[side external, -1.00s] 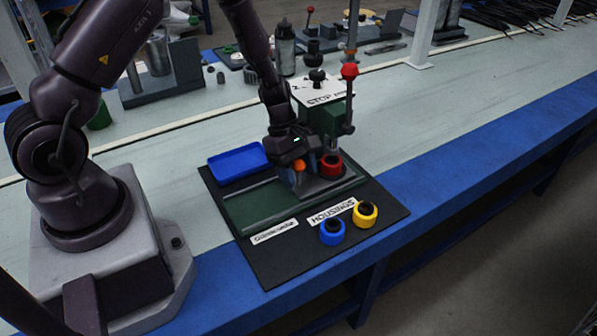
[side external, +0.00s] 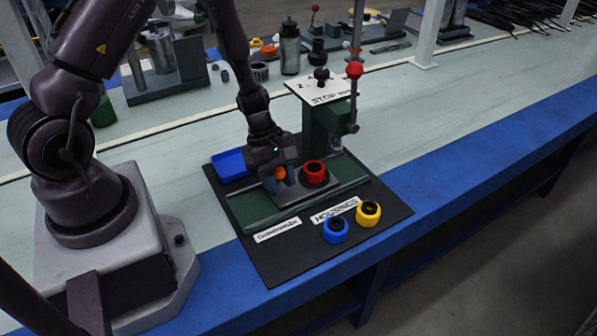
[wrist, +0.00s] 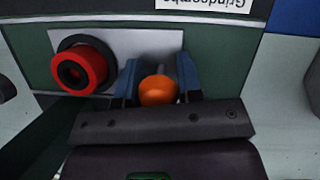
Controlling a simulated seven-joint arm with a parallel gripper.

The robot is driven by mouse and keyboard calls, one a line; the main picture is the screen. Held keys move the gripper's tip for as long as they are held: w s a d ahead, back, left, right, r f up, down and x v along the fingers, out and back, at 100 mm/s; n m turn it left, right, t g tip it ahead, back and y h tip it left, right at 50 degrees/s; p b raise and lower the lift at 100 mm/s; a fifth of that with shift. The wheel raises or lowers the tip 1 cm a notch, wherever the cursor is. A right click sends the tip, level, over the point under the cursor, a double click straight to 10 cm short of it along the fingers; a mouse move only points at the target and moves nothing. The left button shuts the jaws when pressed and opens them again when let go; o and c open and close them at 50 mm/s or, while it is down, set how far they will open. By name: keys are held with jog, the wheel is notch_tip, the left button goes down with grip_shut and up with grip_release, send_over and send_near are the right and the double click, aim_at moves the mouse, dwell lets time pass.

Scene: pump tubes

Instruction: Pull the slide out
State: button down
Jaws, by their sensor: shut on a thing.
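The slide (side external: 296,199) is a grey plate on a green rail base (side external: 243,206); it also shows in the wrist view (wrist: 115,42). A red ring-shaped housing (side external: 314,172) with a dark centre sits on the slide, also in the wrist view (wrist: 84,68). The slide's orange knob (side external: 279,173) is at its left end. My gripper (side external: 281,176) is shut on the knob, with blue fingers on both sides of it in the wrist view (wrist: 159,88). The green press (side external: 322,125) with a red-balled lever (side external: 354,70) stands right of the housing.
A blue tray (side external: 231,165) lies left behind my gripper. A blue housing (side external: 335,230) and a yellow housing (side external: 368,213) stand on the black mat (side external: 278,263) at the front, near the labels. Other fixtures stand at the back of the bench.

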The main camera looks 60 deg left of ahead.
jog(key=s, duration=0.8)
jog(key=shift+a, duration=0.1)
jog(key=c, duration=0.9)
grip_release()
jog(key=shift+a+r, duration=0.2)
jog(key=shift+r, duration=0.4)
jog(key=v, duration=1.1)
jog(key=shift+r, duration=0.35)
jog(key=shift+s, duration=0.15)
